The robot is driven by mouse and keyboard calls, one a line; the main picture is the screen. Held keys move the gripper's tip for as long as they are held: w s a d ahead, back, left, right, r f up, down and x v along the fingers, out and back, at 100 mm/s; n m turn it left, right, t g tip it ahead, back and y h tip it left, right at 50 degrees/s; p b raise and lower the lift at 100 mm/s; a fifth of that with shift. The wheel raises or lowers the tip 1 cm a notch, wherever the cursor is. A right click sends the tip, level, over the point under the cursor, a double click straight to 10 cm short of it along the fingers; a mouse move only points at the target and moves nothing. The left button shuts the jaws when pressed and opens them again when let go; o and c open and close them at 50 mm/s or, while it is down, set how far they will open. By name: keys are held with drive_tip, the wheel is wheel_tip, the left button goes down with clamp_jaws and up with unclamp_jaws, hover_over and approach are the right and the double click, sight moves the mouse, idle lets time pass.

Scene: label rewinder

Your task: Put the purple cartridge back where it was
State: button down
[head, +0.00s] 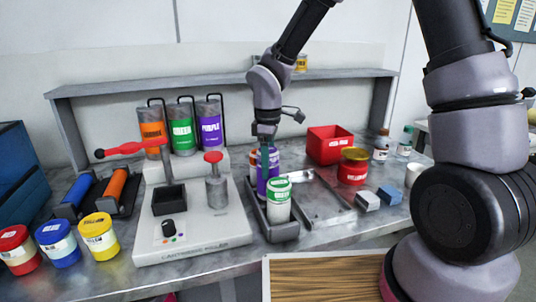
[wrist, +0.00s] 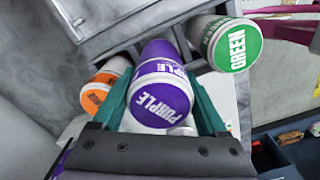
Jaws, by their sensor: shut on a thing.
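The purple cartridge (wrist: 160,95) is between the teal fingers of my gripper (wrist: 168,112) in the wrist view, its labelled face towards the camera. In the head view my gripper (head: 266,150) points down at the grey rack (head: 284,233) and is shut on the purple cartridge (head: 268,172). A white cartridge with a green label (head: 278,203) stands in the front of the rack and partly hides the purple one. The green cartridge (wrist: 228,45) and an orange one (wrist: 98,95) flank it in the wrist view. I cannot tell whether the purple cartridge touches the rack's floor.
The cartridge filler (head: 195,235), with orange, green and purple tanks and a red lever, stands left of the rack. A metal tray (head: 325,203) lies to its right. Beyond are a red bin (head: 328,145), a red jar (head: 353,168) and small blocks (head: 368,201).

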drive_tip(key=shift+f, duration=2)
drive_tip(key=shift+f, duration=0.35)
unclamp_jaws()
wheel_tip(320, 180, up, 10)
drive_tip(key=shift+r, duration=0.2)
drive_tip(key=shift+d+r, duration=0.15)
drive_tip(key=shift+r, duration=0.15)
drive_tip(key=s+d+r+m+t, duration=0.3)
drive_tip(key=d+r+m, duration=0.7)
drive_tip(key=d+r, duration=0.35)
drive_tip(key=s+d+r+m+t+y, duration=0.2)
drive_tip(key=s+d+r+m+t, duration=0.2)
drive_tip(key=s+d+r+m, duration=0.3)
drive_tip(key=s+d+m, duration=0.2)
drive_tip(key=shift+m, duration=0.3)
